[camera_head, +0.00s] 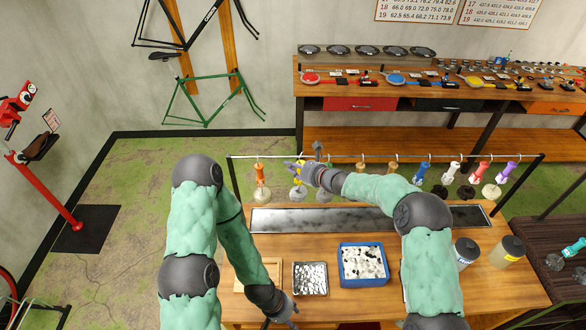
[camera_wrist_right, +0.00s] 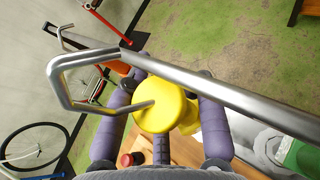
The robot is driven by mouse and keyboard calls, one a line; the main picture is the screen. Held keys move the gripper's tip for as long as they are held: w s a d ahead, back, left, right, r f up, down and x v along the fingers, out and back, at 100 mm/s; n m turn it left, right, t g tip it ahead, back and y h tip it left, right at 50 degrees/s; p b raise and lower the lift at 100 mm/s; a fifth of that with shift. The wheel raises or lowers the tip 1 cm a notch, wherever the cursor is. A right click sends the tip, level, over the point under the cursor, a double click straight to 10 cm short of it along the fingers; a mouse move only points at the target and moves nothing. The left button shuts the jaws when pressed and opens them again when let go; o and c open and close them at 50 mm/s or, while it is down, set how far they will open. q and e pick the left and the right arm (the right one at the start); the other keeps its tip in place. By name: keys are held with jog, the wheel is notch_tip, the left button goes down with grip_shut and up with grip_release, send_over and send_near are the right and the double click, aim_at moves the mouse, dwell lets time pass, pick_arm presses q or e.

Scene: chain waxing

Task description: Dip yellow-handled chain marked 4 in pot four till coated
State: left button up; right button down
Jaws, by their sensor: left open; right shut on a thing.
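The yellow handle (camera_wrist_right: 160,115) is gripped between the two purple fingers of my right gripper (camera_wrist_right: 165,122) in the right wrist view. Its bent metal hook (camera_wrist_right: 62,80) rises beside the steel rail (camera_wrist_right: 230,92); I cannot tell whether it rests on the rail. My left gripper (camera_head: 290,314) is open, low over the bench's front edge. No pot marked four is identifiable.
An orange-handled piece (camera_head: 261,174) hangs at left; several coloured handles hang at right, including a red one (camera_head: 481,172). A long metal trough (camera_head: 290,222) lies below the rail. A blue bin (camera_head: 363,247), a small tray (camera_head: 310,263) and two jars (camera_head: 508,252) stand in front.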

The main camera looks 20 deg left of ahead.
jog(key=s+b, duration=0.2)
jog(key=s+d+b, duration=0.1)
jog(key=s+b, duration=0.1)
jog(key=shift+s+d, duration=0.1)
dwell(0.5)
jog(key=shift+r, duration=0.15)
jog(key=shift+r+p, duration=0.35)
jog(key=shift+r, duration=0.55)
